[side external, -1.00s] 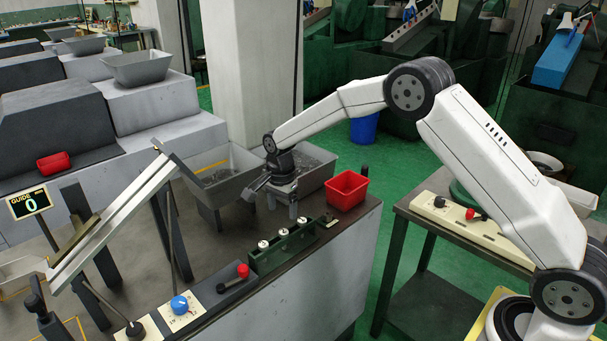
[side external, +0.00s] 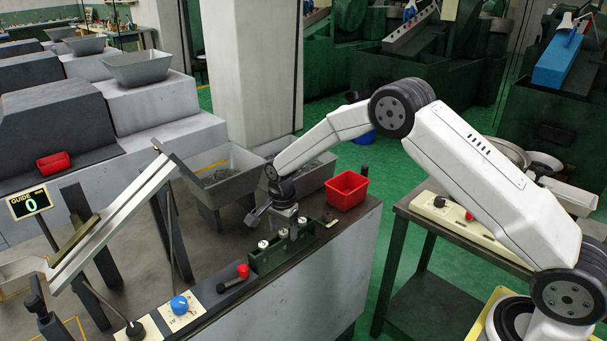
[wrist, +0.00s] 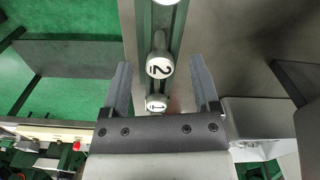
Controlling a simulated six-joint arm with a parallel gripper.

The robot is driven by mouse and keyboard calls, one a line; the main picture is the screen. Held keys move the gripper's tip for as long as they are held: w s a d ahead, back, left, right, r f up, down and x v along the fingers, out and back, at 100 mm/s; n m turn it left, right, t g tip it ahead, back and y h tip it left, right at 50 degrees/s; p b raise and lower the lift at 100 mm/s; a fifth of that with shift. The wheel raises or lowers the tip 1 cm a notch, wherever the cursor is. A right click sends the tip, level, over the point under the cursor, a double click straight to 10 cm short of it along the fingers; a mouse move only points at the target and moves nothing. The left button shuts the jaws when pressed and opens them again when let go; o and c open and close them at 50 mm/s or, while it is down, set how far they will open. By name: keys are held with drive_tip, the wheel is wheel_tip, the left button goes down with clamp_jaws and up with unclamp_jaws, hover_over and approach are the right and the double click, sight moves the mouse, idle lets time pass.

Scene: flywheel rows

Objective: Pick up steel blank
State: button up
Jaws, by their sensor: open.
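Several steel blanks with round white tops stand in a dark green rack (side external: 282,256) in the side view. In the wrist view, a blank marked 2 (wrist: 159,68) is between my gripper's fingers, apart from both. A blank marked 1 (wrist: 156,102) is closer to the gripper body, and a third top (wrist: 166,2) is cut off at the upper edge. My gripper (side external: 275,224) is open and empty, pointing down above the rack. The fingers partly cover the rack in the side view, so their exact height over the blanks is hard to tell.
A red bin (side external: 347,190) stands right of the rack near the bench edge. Grey hoppers with metal pieces (side external: 235,186) lie behind. A sloped metal chute (side external: 120,218), a blue knob (side external: 180,304) and a red-knobbed lever (side external: 243,271) are to the left.

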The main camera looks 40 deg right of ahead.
sight(284, 231)
idle(0.5)
clamp_jaws()
wheel_tip(284, 231, up, 10)
idle(0.8)
idle(0.4)
drive_tip(key=d+f, duration=0.2)
drive_tip(key=d, duration=1.5)
drive_tip(key=shift+w+d, duration=0.25)
drive_tip(key=shift+d, duration=0.05)
